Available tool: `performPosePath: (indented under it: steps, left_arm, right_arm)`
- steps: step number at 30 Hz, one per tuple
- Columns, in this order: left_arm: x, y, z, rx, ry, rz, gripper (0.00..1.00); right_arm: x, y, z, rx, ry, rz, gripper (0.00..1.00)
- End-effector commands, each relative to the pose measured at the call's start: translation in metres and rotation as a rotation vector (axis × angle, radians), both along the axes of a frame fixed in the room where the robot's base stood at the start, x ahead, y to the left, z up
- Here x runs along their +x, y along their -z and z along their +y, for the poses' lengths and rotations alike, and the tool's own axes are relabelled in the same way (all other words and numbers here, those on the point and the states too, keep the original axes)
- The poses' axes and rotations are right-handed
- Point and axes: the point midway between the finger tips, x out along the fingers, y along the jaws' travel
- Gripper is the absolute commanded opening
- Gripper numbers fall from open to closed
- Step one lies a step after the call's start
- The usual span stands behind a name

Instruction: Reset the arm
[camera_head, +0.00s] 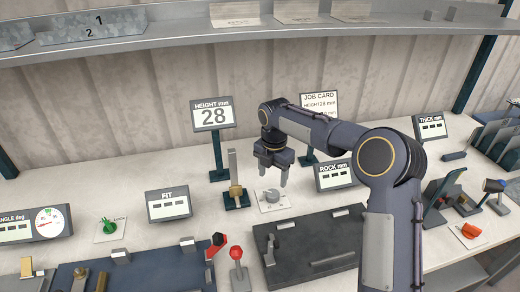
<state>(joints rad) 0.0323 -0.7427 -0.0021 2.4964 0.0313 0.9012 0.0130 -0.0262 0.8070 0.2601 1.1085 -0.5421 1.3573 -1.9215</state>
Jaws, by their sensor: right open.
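My right arm comes in from the lower right and bends over the bench. Its right gripper (273,178) points down, open and empty, above and just behind a grey knob on a white plate (271,200). I cannot tell whether a fingertip touches the knob. A height gauge with a brass slider (236,192) stands just left of the gripper. The height display (212,115) reads 28. The job card (320,103) behind my arm shows height 28 mm; its lower part is partly hidden. My left gripper is not in view.
A dark plate fixture (318,250) lies in front, with a red-knobbed lever (236,254) beside it. Displays marked FIT (168,204) and ROCK (336,176) stand on the bench. A shelf (180,35) runs across the back.

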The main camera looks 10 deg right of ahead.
Motion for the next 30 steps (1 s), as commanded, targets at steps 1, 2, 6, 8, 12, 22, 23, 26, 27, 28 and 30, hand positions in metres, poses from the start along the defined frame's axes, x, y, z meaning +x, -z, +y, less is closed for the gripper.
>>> performPosePath:
  steps: [1, 2, 6, 8, 12, 22, 23, 26, 27, 28, 30]
  left_arm:
    - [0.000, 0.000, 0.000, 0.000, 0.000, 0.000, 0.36]
    - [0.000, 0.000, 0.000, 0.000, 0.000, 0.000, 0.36]
    - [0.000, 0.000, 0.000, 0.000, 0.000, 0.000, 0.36]
    - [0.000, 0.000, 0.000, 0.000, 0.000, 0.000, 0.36]
    - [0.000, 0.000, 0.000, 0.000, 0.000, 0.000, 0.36]
    - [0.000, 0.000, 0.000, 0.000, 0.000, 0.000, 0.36]
    - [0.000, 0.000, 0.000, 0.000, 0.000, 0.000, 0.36]
    - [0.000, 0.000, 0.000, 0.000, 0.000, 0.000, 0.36]
    - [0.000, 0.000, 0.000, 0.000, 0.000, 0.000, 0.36]
    - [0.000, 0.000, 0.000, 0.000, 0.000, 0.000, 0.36]
    - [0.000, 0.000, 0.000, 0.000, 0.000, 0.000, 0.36]
  right_arm:
    - [0.000, 0.000, 0.000, 0.000, 0.000, 0.000, 0.60]
    - [0.000, 0.000, 0.000, 0.000, 0.002, 0.000, 0.60]
    - [-0.012, -0.017, -0.007, 0.011, 0.086, -0.021, 0.60]
    - [-0.025, -0.033, -0.015, 0.024, 0.180, -0.041, 0.60]
    - [-0.078, -0.074, -0.036, 0.086, 0.519, -0.089, 0.60]
    - [-0.236, -0.107, -0.064, 0.369, 1.478, -0.090, 0.60]
    - [-0.250, -0.105, -0.063, 0.404, 1.566, -0.078, 0.60]
    - [-0.292, -0.094, -0.059, 0.518, 1.842, -0.022, 0.60]
    - [-0.306, -0.089, -0.057, 0.562, 1.940, 0.007, 0.60]
    - [-0.315, -0.085, -0.055, 0.593, 2.007, 0.028, 0.60]
    - [-0.332, -0.076, -0.049, 0.655, 2.138, 0.077, 0.60]
